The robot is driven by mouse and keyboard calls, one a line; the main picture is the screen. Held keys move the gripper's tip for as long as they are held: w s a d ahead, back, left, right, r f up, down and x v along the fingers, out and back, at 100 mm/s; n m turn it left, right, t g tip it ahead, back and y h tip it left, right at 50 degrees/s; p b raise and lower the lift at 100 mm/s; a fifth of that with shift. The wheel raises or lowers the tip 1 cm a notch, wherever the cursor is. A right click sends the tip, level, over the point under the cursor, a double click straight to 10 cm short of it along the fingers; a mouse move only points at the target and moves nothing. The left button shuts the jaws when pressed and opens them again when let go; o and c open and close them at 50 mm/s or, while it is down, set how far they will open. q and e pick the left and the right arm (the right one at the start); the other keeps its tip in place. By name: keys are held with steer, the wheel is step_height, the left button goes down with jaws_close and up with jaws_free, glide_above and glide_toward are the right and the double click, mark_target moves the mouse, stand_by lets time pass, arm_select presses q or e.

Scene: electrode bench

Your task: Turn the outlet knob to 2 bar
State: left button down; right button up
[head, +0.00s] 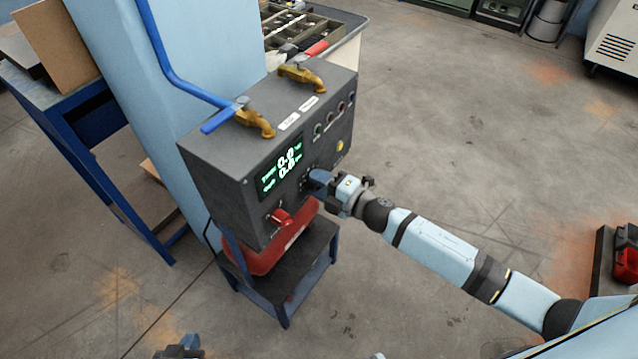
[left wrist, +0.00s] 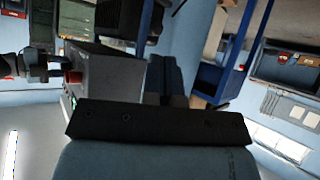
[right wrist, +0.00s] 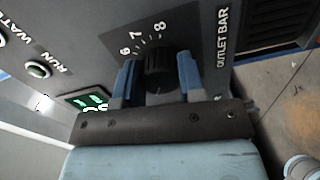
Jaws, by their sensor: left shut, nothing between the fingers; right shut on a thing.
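The outlet knob (right wrist: 158,72) is black and ridged, on a dark panel (right wrist: 190,25) with a white scale. The figures 6, 7 and 8 show above it, and "OUTLET BAR" is printed beside it. The rest of the scale is hidden, and I cannot read a pointer. My right gripper (right wrist: 158,80) is shut on the knob, one blue finger on each side. In the head view my right gripper (head: 318,180) is at the grey cabinet's front (head: 215,195), hiding the knob. My left gripper (head: 182,346) is shut and empty at the bottom edge, away from the cabinet; its fingers (left wrist: 165,78) show in its wrist view.
Two brass taps (head: 300,74) sit on top, one with a blue lever (head: 217,119). The stand (head: 285,285) is below; open floor lies right.

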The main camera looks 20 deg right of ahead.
steer(key=n+b, duration=0.1)
steer(key=n, duration=0.2)
steer(key=shift+f+n, duration=0.15)
steer(key=shift+n, duration=0.15)
steer(key=n+b, duration=0.1)
steer(key=n, duration=0.2)
steer(key=shift+n+t+b, duration=0.3)
steer(key=shift+n+b, duration=0.1)
steer(key=shift+n, duration=1.1)
arm_select(q)
steer(key=shift+w+d+f, duration=0.15)
steer(key=shift+w+f, duration=0.1)
steer(key=shift+f, duration=0.5)
arm_select(e)
steer(key=shift+n, duration=0.3)
arm_select(q)
steer(key=shift+s+f, duration=0.15)
arm_select(e)
steer(key=o, duration=0.9)
steer(key=shift+s, duration=0.1)
